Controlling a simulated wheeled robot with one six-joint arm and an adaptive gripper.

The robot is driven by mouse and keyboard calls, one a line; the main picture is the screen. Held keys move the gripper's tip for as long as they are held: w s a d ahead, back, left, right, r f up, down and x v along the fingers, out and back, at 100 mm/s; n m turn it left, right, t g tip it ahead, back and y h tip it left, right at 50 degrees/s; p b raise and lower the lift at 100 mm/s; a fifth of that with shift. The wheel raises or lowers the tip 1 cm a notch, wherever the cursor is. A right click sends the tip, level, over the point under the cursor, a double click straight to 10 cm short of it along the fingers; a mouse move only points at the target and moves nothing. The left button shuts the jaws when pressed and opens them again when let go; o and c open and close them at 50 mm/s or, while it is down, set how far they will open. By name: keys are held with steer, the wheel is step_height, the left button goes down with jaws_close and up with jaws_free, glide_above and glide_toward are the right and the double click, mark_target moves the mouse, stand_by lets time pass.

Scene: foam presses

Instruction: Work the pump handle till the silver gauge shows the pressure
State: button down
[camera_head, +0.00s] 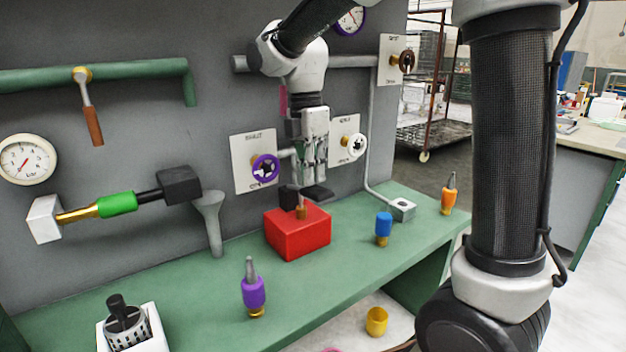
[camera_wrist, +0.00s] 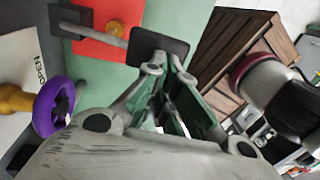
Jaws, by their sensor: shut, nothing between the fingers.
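The red pump box (camera_head: 298,236) stands on the green bench and also shows at the top of the wrist view (camera_wrist: 100,45). Its handle is a grey rod with a flat dark pad (camera_head: 318,193), seen also in the wrist view (camera_wrist: 160,45). My gripper (camera_head: 313,166) is shut and empty, pointing down just above the pad. In the wrist view its fingertips (camera_wrist: 168,72) look close to the pad; I cannot tell whether they touch. A pale-rimmed gauge (camera_head: 27,159) on the left wall has a red needle pointing lower left. A purple-rimmed gauge (camera_head: 351,19) is partly behind my arm.
A purple valve wheel (camera_head: 265,168) and a white one (camera_head: 356,145) are on wall plates flanking my gripper. A blue-capped fitting (camera_head: 384,229), a purple one (camera_head: 253,290) and an orange one (camera_head: 448,197) stand on the bench. A grey funnel (camera_head: 210,215) stands left of the pump.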

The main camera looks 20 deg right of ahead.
mark_target(319, 194)
steer(key=shift+s+f, duration=0.1)
steer(key=shift+f, duration=0.7)
steer(key=f+t, duration=0.1)
steer(key=s+f+t, duration=0.1)
steer(key=f, duration=0.1)
steer(key=f+t, duration=0.1)
steer(key=f, duration=0.1)
steer(key=shift+s+d+f+y, duration=0.1)
steer(key=shift+s+d+y, duration=0.2)
steer(key=shift+s+y, duration=0.1)
steer(key=shift+f, duration=0.2)
steer(key=shift+s, duration=0.1)
steer(key=shift+r, duration=0.2)
step_height(319, 194, up, 14)
steer(key=s, duration=0.2)
steer(key=shift+s+d+f, duration=0.15)
steer(key=shift+s+d, duration=0.05)
steer(key=shift+d, duration=0.25)
